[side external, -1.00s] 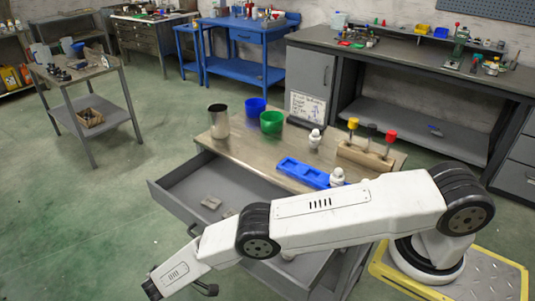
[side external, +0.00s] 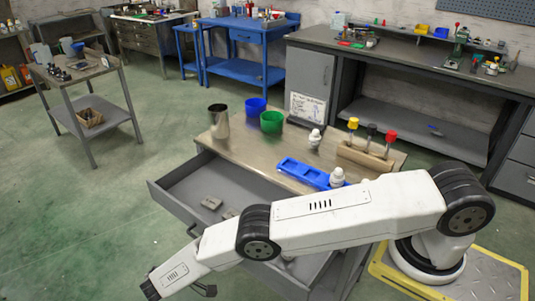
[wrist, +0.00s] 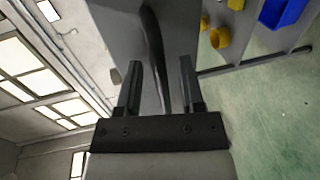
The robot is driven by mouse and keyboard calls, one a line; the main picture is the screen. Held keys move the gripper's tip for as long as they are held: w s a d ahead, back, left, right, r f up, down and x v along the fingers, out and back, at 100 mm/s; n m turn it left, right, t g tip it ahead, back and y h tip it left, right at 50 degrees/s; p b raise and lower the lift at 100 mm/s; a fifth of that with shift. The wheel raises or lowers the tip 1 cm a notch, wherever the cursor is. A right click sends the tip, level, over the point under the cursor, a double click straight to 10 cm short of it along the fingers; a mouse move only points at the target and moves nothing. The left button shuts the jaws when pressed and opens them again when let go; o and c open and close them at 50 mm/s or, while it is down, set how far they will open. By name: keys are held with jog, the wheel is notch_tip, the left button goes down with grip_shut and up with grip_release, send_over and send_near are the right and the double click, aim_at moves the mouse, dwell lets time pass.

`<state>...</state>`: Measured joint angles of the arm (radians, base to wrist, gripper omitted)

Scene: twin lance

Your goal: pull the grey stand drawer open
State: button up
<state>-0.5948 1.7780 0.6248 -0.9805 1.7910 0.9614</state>
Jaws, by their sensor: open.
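The grey stand drawer (side external: 177,205) is pulled out from under the stand's wooden top in the side view, with a few small grey pieces inside. My gripper (wrist: 160,78) is open in the wrist view. A dark curved bar (wrist: 153,45), apparently the drawer handle, runs between its two fingers against a grey panel (wrist: 178,30). I see no clear contact between fingers and bar. In the side view my gripper is at the lower left, beyond the drawer's front, with its fingertips hard to make out.
On the stand top (side external: 237,150) are a metal cup (side external: 219,122), a blue cup (side external: 256,107), a green cup (side external: 271,122), a blue tray (side external: 300,172), white bottles and a wooden rack (side external: 365,157) with coloured knobs. Green floor (side external: 95,220) left of the drawer is clear.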

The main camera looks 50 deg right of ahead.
notch_tip(320, 180, up, 8)
jog(key=a, duration=0.2)
jog(key=shift+a+f, duration=0.2)
jog(key=shift+a, duration=0.15)
dwell(1.0)
dwell(0.3)
jog(key=s+d+r+n+g+y, duration=0.2)
jog(key=s+d+r+y, duration=0.1)
jog(key=d+r+y, duration=0.65)
jog(key=s+d+r+m+t+y, duration=0.1)
jog(key=s+d+r+t+y, duration=0.1)
jog(key=s, duration=0.5)
jog(key=s+d+r+m+t+y, duration=0.1)
jog(key=s+d+r+y, duration=0.3)
jog(key=s, duration=0.4)
jog(key=shift+d+r+t, duration=0.3)
jog(key=shift+d+t, duration=0.2)
jog(key=shift+t, duration=0.3)
